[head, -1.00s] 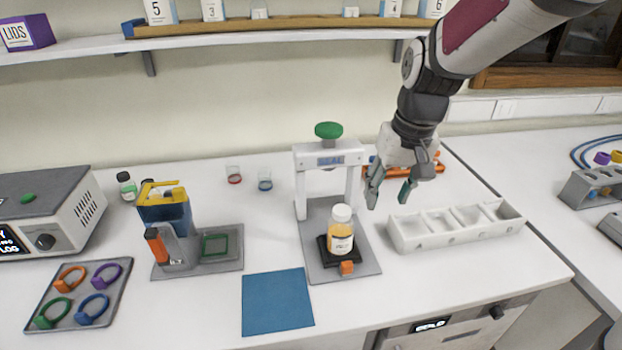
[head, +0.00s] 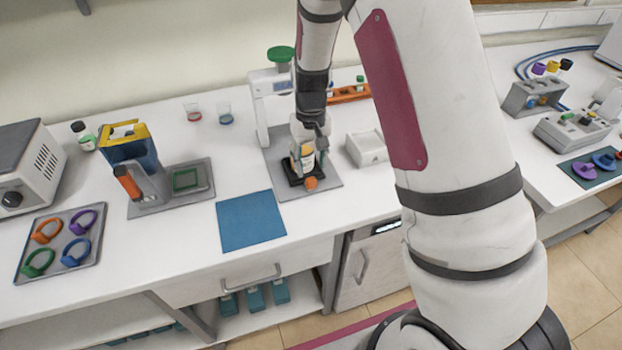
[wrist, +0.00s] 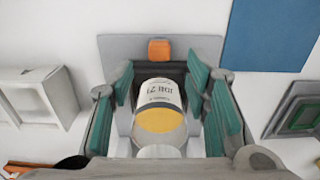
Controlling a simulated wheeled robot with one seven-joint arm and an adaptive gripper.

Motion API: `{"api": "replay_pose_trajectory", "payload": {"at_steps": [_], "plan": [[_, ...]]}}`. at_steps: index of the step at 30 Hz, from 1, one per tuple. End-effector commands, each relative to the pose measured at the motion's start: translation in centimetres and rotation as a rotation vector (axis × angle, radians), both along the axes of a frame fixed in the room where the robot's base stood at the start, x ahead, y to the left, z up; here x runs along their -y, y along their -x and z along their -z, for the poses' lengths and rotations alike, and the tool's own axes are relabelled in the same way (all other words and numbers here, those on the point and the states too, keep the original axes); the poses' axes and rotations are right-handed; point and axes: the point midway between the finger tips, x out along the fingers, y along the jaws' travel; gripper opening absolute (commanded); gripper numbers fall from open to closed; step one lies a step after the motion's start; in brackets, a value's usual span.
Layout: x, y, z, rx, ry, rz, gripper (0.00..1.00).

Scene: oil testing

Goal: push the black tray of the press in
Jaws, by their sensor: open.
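The press (head: 262,108) is a white frame with a green knob on a grey base plate. Its black tray (head: 292,177) sits at the front of the plate, with an orange handle (head: 311,183) on its front edge; the handle also shows in the wrist view (wrist: 159,50). A bottle (head: 307,158) with amber liquid and a white label stands on the tray. My gripper (head: 309,160) is lowered at the bottle. In the wrist view my gripper (wrist: 160,97) is open, one teal-padded finger on each side of the bottle (wrist: 158,105). Contact cannot be told.
A blue mat (head: 250,221) lies left of the press, and a device on a grey plate (head: 184,183) stands beyond it. A white compartment rack (head: 366,148) is close on the right, partly hidden by my arm. Two small beakers stand behind.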

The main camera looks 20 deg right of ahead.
Motion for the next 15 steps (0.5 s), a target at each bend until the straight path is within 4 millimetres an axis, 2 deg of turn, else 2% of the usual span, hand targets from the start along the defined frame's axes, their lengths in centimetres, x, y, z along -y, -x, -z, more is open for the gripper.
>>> {"api": "replay_pose_trajectory", "payload": {"at_steps": [1, 6, 15], "plan": [[0.0, 0.2, 1.1, -0.005, 0.001, 0.0, 0.43], [0.0, 0.2, 4.0, -0.003, 0.001, 0.0, 0.43], [0.0, 0.0, 6.7, 0.0, 0.0, -0.001, 0.43]]}}
